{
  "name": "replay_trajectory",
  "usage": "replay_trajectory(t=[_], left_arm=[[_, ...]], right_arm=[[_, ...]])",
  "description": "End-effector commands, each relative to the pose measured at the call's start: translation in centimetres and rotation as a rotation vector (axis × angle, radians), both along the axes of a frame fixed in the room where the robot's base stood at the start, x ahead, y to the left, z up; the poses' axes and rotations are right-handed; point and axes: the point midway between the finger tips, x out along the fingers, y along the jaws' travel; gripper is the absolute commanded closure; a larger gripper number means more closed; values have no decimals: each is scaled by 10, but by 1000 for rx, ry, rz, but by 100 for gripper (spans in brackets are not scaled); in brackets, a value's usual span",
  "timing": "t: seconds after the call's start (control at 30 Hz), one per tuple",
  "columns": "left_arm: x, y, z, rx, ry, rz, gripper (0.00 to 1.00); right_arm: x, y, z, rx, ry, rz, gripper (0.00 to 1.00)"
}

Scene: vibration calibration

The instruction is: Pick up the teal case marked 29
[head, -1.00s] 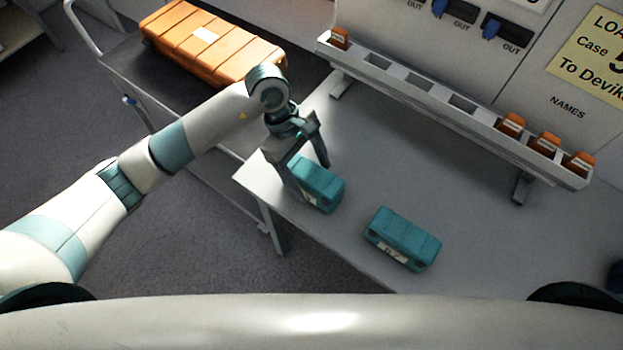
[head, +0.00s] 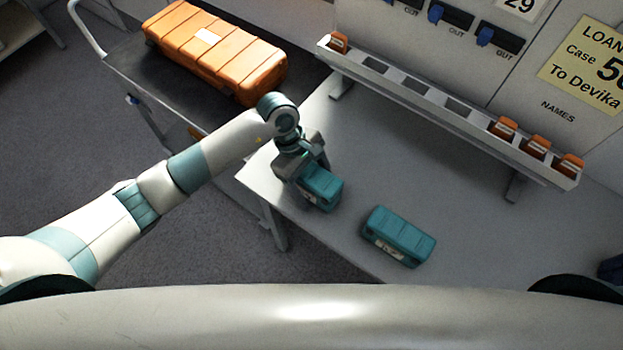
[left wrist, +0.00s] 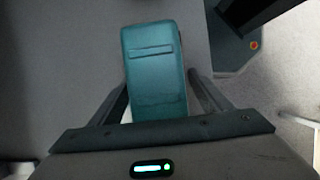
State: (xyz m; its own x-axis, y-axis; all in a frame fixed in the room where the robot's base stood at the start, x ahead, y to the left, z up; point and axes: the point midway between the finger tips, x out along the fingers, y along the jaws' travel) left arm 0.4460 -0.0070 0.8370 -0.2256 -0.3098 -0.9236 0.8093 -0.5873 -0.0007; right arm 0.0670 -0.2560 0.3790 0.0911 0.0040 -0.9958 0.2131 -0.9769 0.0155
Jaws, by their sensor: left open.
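Two teal cases lie on the grey table. The left teal case (head: 322,188) is at the table's left edge, and the right teal case (head: 399,236) is nearer the front with a pale label on its side. The labels are too small to read for sure. My left gripper (head: 309,180) is over the left case, its fingers open on either side of it. In the left wrist view the teal case (left wrist: 155,70) stands between the two open fingers (left wrist: 163,98), with a small gap on the right. My right gripper is not in view.
A long rack (head: 430,98) with several orange-tagged slots stands along the table's back. An orange case (head: 215,50) lies on a dark cart at the left. A yellow loan notice (head: 590,62) hangs on the wall.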

Motion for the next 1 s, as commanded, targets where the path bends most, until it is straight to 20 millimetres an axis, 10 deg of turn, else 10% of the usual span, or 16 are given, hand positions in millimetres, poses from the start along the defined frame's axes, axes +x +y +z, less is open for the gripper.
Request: replay_trajectory(t=[0.17,0.4,1.0], left_arm=[[0,0,0,0,0,0,31],[0,0,0,0,0,0,88],[2,0,30,-2,-6,-2,88]], right_arm=[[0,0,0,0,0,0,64],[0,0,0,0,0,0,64],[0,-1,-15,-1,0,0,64]])
